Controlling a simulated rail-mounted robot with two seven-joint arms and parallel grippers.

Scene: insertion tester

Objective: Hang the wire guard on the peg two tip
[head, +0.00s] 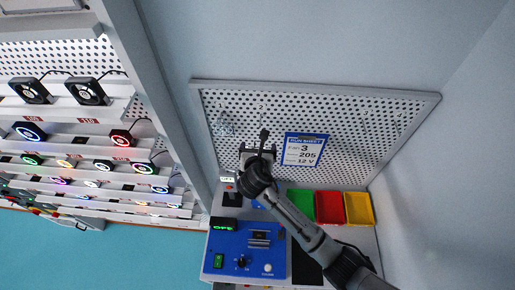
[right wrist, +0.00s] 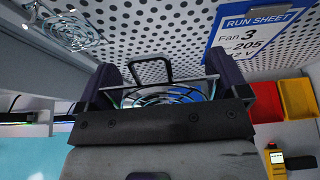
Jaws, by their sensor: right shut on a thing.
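My right gripper (head: 258,158) is in front of the lower middle of the pegboard. In the right wrist view the gripper (right wrist: 166,88) is shut on a wire guard (right wrist: 172,97), whose curved wires show between the dark fingers. A black loop (right wrist: 150,60) stands up from between the fingers toward the board. In the head view the mark 2 on the board is just above the gripper; the peg two tip cannot be made out clearly. The held guard is largely hidden there by the gripper. My left gripper is out of view.
Another wire guard (head: 225,125) hangs at the board's left, also in the right wrist view (right wrist: 70,30). A blue run sheet (head: 304,150) is right of the gripper. Below are a blue tester (head: 225,262) and green, red and yellow bins (head: 329,207). Fan shelves (head: 60,112) stand left.

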